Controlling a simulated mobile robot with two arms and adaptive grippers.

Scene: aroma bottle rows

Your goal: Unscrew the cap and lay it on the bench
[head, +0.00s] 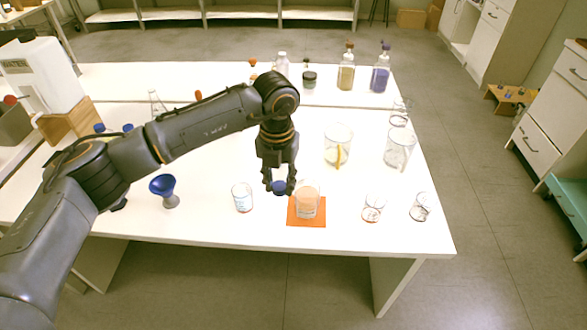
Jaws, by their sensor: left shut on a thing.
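My left gripper (280,188) points down and is shut on a blue cap (279,188). The cap is just left of and behind a clear glass jar (307,204) with pale orange contents, apart from the jar's mouth. The jar stands upright on an orange mat (318,222) near the front edge of the white bench (340,238). Whether the cap touches the bench or hangs just above it, I cannot tell. My right gripper is not in view.
Left of the mat stand a small glass beaker (242,198) and a blue funnel-like cup (164,188). Small glasses (373,208) and (420,207) are at right, larger beakers (338,145) behind. Bottles (380,72) stand at the back. Bench space between the cup and beaker is clear.

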